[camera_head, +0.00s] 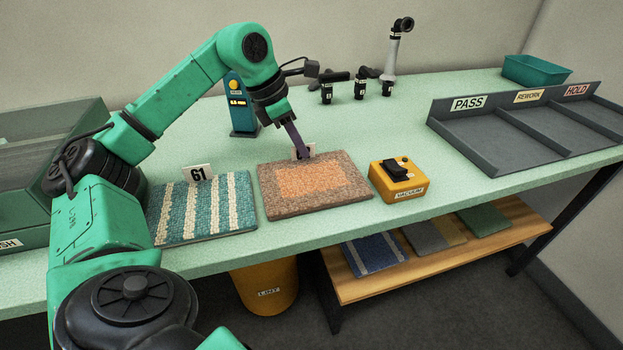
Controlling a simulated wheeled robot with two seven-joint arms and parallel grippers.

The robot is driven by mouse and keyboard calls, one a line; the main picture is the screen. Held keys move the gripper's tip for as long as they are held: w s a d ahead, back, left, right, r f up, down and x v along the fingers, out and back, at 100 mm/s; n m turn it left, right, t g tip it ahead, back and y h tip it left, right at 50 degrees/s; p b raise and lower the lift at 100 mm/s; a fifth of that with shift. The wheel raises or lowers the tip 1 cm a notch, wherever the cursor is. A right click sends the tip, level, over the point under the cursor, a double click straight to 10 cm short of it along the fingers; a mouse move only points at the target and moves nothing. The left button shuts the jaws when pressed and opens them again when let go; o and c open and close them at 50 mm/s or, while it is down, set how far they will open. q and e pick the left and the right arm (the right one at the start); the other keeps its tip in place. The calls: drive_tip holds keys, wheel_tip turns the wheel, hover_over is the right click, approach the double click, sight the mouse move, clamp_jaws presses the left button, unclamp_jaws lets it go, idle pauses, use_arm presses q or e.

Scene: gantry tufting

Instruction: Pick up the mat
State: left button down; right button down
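A brown mat with an orange centre (312,187) lies flat on the pale green bench. A teal and cream striped mat (205,210) lies to its left, with a white card reading 61 (198,173) standing at its back edge. My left gripper (304,154) points down at the back edge of the brown mat. A white card there is mostly hidden behind its dark fingers. The fingers show edge-on and small, so I cannot tell whether they are open or shut, or whether they touch the mat. My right gripper is out of view.
A yellow vacuum box (399,182) sits right of the brown mat. A grey PASS/REWORK/HOLD tray (480,118), a teal bin (536,71), a blue display post (240,108) and black tools (335,85) stand farther back. Folded mats lie on the wooden shelf (375,282) below, near an orange LINT bin (266,286).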

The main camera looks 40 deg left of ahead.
use_arm(q)
wheel_tip(320, 180, up, 20)
drive_tip(key=p, duration=1)
